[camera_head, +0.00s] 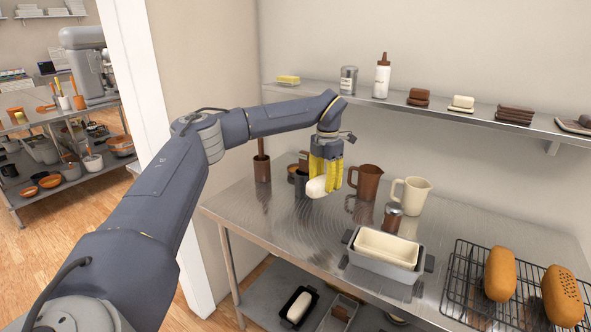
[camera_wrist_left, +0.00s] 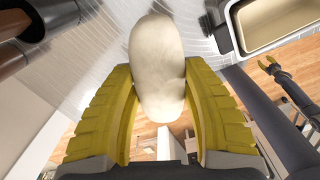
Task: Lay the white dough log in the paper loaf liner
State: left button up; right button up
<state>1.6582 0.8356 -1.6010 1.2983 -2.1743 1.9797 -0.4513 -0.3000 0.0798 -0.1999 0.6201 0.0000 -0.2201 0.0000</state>
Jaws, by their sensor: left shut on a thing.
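My left gripper (camera_head: 326,174) has yellow fingers and is shut on the white dough log (camera_head: 317,188). It holds the log in the air above the steel table, to the left of the loaf pan. In the left wrist view the log (camera_wrist_left: 157,65) sits between the two yellow fingers (camera_wrist_left: 157,100). The cream paper loaf liner (camera_head: 387,247) sits inside a grey loaf pan (camera_head: 380,265) on the table. It looks empty. Part of the liner also shows at the upper right of the left wrist view (camera_wrist_left: 268,22). My right gripper is not seen in the head view.
A brown pitcher (camera_head: 368,182), a cream pitcher (camera_head: 411,194) and a brown-lidded shaker (camera_head: 392,218) stand behind the pan. A black wire rack (camera_head: 468,291) with two brown loaves is at the right. A wall shelf (camera_head: 450,113) runs above the table.

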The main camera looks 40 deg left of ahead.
pick_arm(q)
jog(key=d+f+m, duration=0.2)
jog(key=d+m, duration=0.2)
jog(key=d, duration=0.7)
jog(key=m, duration=0.7)
send_near(388, 240)
jog(key=s, duration=0.4)
jog(key=shift+d+m, duration=0.5)
jog(key=shift+m, duration=0.4)
jog(key=shift+w, duration=0.1)
jog(key=shift+f, duration=2.05)
jog(key=shift+f, duration=0.2)
jog(key=shift+f, duration=0.95)
jog(key=o, duration=1.3)
